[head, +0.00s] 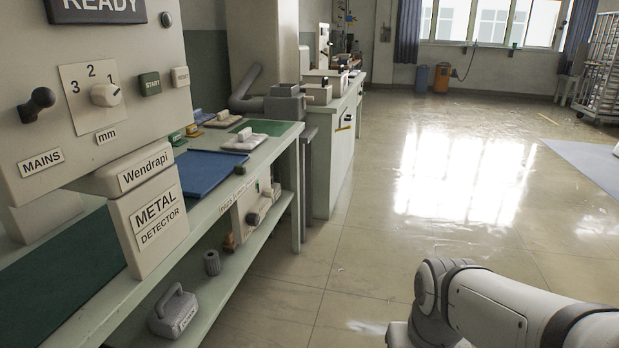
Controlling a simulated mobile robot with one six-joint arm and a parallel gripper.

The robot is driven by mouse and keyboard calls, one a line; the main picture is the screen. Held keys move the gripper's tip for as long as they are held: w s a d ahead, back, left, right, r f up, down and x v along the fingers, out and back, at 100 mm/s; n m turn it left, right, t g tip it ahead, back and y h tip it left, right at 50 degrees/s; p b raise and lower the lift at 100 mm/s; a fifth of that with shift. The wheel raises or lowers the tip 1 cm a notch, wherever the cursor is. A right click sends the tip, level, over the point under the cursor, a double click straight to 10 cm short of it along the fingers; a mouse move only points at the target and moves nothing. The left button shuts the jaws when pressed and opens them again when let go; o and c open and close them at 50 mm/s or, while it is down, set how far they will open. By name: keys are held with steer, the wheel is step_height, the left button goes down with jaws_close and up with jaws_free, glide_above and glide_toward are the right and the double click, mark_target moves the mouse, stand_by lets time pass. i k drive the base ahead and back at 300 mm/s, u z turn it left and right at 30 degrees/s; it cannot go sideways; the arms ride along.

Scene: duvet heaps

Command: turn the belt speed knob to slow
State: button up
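No label reading "belt speed" or "slow" is legible in the head view. A round cream knob (106,95) on the metal detector panel sits on a plate numbered 1, 2 and 3, marked "mm"; its pointer is towards the 1. A small control box (236,223) under the bench edge carries a dark knob (253,219); its markings are too small to read. My gripper is out of view. Only pale links of my arm show at the lower right, well apart from the panels.
The panel also has a black MAINS knob (36,104), a START button (150,84) and a RESET button (181,77). A grey weight (173,312) stands on the lower shelf (222,290). The floor (330,262) right of the bench is open.

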mark_target(268, 192)
steer(key=u, duration=0.15)
steer(key=i, duration=1.1)
steer(key=u, duration=0.6)
steer(key=k, duration=0.85)
steer(key=u, duration=0.15)
steer(key=i, duration=0.85)
steer(key=z, duration=0.1)
